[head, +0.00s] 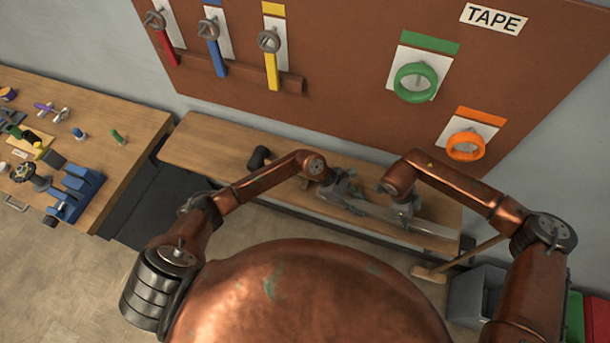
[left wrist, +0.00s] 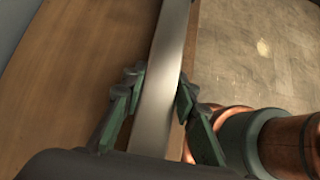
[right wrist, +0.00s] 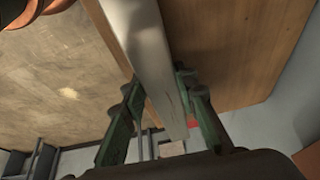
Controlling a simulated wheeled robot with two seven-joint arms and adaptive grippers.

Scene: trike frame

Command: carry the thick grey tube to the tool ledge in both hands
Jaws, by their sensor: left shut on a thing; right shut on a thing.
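The thick grey tube (head: 432,228) lies lengthwise along the front part of the wooden tool ledge (head: 215,140) in the head view. My left gripper (head: 350,198) is shut on its left part, and my right gripper (head: 402,214) is shut farther right, with the tube's right end sticking out beyond. In the left wrist view the tube (left wrist: 165,75) runs between the fingers, with ledge wood on the left and floor on the right. In the right wrist view the tube (right wrist: 143,45) passes between the fingers. I cannot tell whether it touches the ledge.
A black-headed mallet (head: 259,157) lies on the ledge left of the tube. The brown tool board (head: 340,80) rises behind, with hanging tools and tape rolls. A workbench (head: 120,165) with several items stands left. A wooden-handled tool (head: 430,273) and bins (head: 470,295) are at right.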

